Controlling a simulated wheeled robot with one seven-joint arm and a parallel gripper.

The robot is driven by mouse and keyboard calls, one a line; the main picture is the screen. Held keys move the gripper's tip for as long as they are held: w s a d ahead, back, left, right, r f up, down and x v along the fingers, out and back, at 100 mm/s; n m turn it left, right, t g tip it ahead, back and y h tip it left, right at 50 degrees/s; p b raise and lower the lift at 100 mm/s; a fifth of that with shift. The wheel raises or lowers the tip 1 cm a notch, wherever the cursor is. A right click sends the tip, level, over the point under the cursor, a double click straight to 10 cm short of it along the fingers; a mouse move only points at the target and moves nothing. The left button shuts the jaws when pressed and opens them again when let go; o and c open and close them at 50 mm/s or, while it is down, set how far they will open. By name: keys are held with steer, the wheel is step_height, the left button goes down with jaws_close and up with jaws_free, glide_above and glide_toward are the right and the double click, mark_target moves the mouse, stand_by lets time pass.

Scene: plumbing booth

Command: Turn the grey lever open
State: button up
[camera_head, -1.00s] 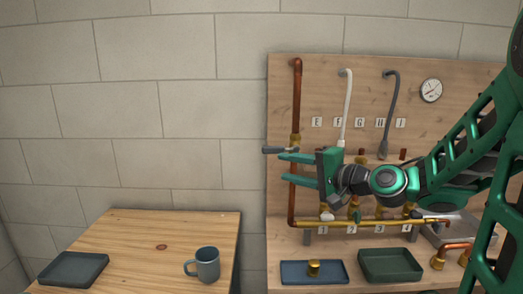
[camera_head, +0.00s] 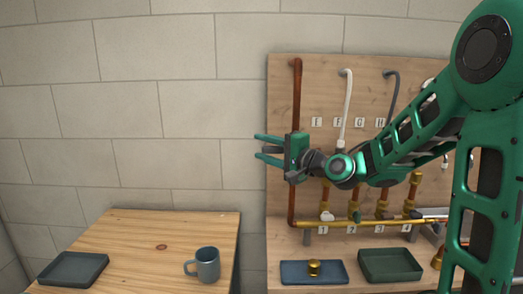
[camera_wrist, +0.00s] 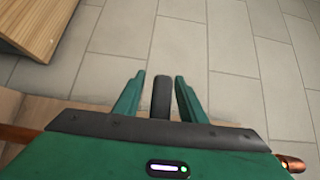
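The grey lever (camera_head: 270,149) points left from the valve on the tall copper pipe (camera_head: 297,95) at the board's left edge. My gripper (camera_head: 260,147) is there with one finger above the lever and one below it. In the wrist view the dark lever (camera_wrist: 161,97) lies between the two green fingers (camera_wrist: 159,82). A narrow gap shows on each side of it, so the fingers are open around it. My gripper's body hides the valve and the lever's root.
A white hose (camera_head: 347,105) and a dark hose (camera_head: 394,100) hang on the board right of the pipe. Brass valves line the lower pipe (camera_head: 370,223). Two trays stand below. A mug (camera_head: 206,264) is on the wooden table (camera_head: 140,245). Left of the lever is free.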

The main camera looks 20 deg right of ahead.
steer(key=shift+w+a, duration=0.15)
steer(key=shift+w, duration=0.05)
jaws_close()
steer(key=shift+f, duration=0.1)
